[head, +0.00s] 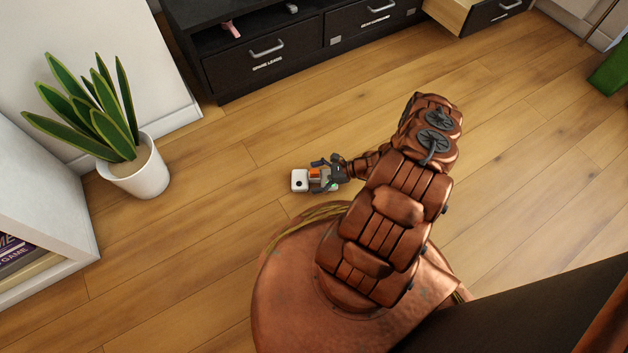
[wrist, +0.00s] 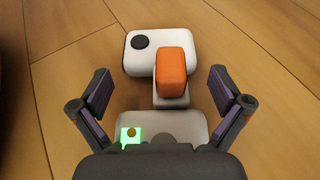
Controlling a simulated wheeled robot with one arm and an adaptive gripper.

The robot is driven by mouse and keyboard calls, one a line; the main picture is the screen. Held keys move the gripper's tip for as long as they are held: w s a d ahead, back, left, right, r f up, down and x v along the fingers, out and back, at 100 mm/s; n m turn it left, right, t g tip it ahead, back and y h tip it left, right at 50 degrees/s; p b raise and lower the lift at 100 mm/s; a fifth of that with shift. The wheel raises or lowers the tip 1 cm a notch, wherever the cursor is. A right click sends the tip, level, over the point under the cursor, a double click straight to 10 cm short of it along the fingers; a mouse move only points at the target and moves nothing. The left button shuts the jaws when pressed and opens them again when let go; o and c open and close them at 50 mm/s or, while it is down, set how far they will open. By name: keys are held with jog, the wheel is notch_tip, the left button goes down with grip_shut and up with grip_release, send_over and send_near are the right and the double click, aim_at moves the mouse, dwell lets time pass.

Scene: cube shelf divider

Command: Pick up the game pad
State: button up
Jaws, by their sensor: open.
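The game pad looks like a white block with a round black spot (head: 299,181) and an upright orange part beside it. In the head view it lies on the wooden floor at the tip of my gripper (head: 326,174). In the wrist view its white end (wrist: 204,50) is beyond the fingertips. The orange part (wrist: 172,75) stands between the two spread fingers of my gripper (wrist: 160,92), with gaps on both sides. A paler piece with a glowing green square (wrist: 131,134) lies nearer the palm and is partly hidden. My gripper is open and holds nothing.
A black cabinet (head: 290,60) with labelled drawers stands at the back; one drawer (head: 470,14) at the right is pulled out. A potted plant (head: 140,170) and a white shelf (head: 40,215) are at the left. The floor around the pad is clear.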

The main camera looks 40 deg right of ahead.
aim_at(311, 173)
jog(key=c, duration=1.2)
jog(key=shift+r, duration=0.15)
jog(key=shift+d+r+p, duration=0.1)
jog(key=shift+r+p, duration=1.15)
jog(key=shift+r, duration=0.55)
jog(key=s+d+p, duration=0.1)
jog(key=s+d, duration=0.1)
jog(key=d, duration=0.2)
jog(key=s+d, duration=0.3)
jog(key=s+d+p, duration=0.1)
jog(key=s+d, duration=0.2)
jog(key=d, duration=0.1)
jog(key=shift+s+d+r+p, duration=0.2)
jog(key=shift+d+r+p, duration=0.1)
jog(key=shift+d+r, duration=0.1)
jog(key=shift+s+d+r, duration=0.15)
jog(key=shift+s+d, duration=0.3)
jog(key=shift+d, duration=0.1)
